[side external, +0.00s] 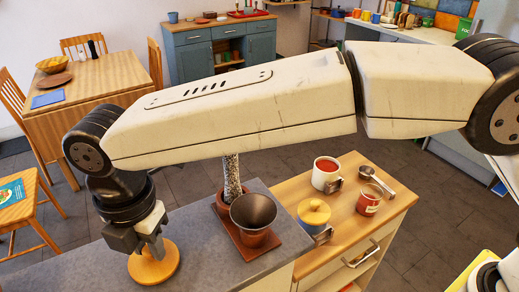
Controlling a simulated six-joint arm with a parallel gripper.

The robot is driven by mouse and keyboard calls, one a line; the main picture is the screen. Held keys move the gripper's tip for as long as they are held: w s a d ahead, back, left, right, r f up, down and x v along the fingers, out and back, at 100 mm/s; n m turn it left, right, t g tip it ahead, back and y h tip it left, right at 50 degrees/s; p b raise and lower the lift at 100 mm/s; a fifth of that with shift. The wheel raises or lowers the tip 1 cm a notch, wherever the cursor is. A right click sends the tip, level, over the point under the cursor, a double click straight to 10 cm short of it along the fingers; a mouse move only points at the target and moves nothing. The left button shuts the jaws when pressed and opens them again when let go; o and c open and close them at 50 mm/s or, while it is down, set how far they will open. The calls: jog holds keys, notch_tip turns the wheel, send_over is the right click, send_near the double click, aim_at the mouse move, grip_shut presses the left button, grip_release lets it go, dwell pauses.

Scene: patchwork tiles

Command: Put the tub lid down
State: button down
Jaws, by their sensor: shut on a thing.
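My gripper (148,240) points down at the lower left of the side external view. It is shut on the tub lid (153,268), a round orange-brown wooden disc. The lid looks about level, over the left part of the grey counter top. I cannot tell whether its underside touches the counter. The gripper covers the lid's upper middle. I cannot make out for sure which vessel is the lid's tub.
A jar with a yellow top (314,212), a white mug (324,174), a red tin (369,201) and a metal scoop (378,181) stand to the right. Grey counter (205,262) is clear between lid and tray.

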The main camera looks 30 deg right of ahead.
jog(key=shift+f, duration=0.2)
jog(key=shift+c, duration=2.4)
grip_release()
jog(key=shift+r, duration=0.1)
notch_tip(320, 180, up, 12)
jog(key=shift+d+r, duration=0.1)
